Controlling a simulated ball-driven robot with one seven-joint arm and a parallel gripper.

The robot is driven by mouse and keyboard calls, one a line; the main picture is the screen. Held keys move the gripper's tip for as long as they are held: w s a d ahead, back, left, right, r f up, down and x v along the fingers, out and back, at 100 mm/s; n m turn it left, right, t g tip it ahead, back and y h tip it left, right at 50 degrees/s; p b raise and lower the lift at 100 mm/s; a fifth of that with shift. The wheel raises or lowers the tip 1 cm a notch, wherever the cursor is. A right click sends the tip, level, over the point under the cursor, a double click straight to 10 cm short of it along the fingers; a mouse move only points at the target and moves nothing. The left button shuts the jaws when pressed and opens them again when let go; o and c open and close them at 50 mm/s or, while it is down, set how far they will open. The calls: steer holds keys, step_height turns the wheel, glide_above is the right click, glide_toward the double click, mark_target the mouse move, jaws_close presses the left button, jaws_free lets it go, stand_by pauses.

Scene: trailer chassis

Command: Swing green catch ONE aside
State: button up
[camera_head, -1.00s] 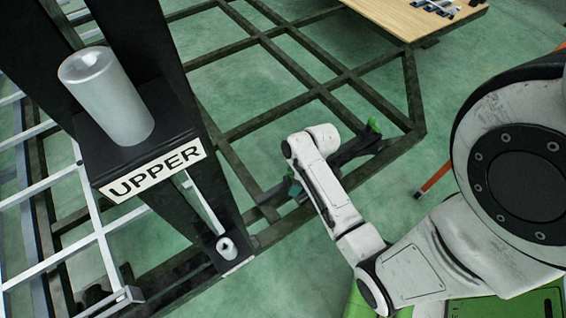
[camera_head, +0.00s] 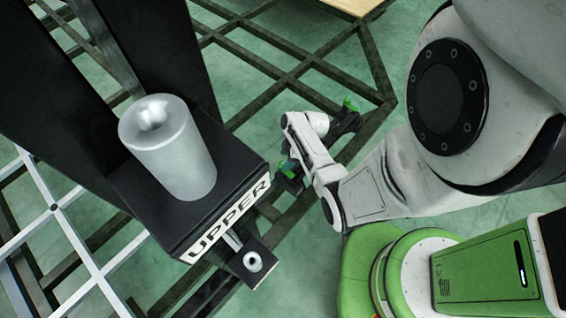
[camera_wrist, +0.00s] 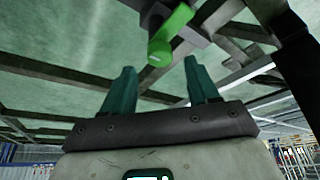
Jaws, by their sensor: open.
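In the wrist view a bright green catch (camera_wrist: 172,32) with a rounded end hangs from a dark frame part. Small pale marks show on its end, too small to read. My gripper (camera_wrist: 159,66) is open, its two teal fingers spread and empty. The catch's end shows between and just above the fingertips; I cannot tell whether they touch. In the head view two green pieces show by the chassis edge, one upper right (camera_head: 348,104) and one lower left (camera_head: 289,168) of my wrist. I cannot tell which is catch ONE. My fingers are not clear there.
A black post block labelled UPPER (camera_head: 228,218) carries a grey cylinder (camera_head: 168,148) at the left. Dark chassis beams (camera_head: 290,60) form an open grid over the green floor. A wooden board (camera_head: 352,5) shows at the top edge.

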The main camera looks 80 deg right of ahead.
mark_target(282, 164)
steer(key=shift+b+x, duration=0.3)
steer(key=shift+x, duration=1.4)
steer(key=shift+c, duration=0.3)
steer(key=c, duration=0.9)
steer(key=shift+c, duration=0.2)
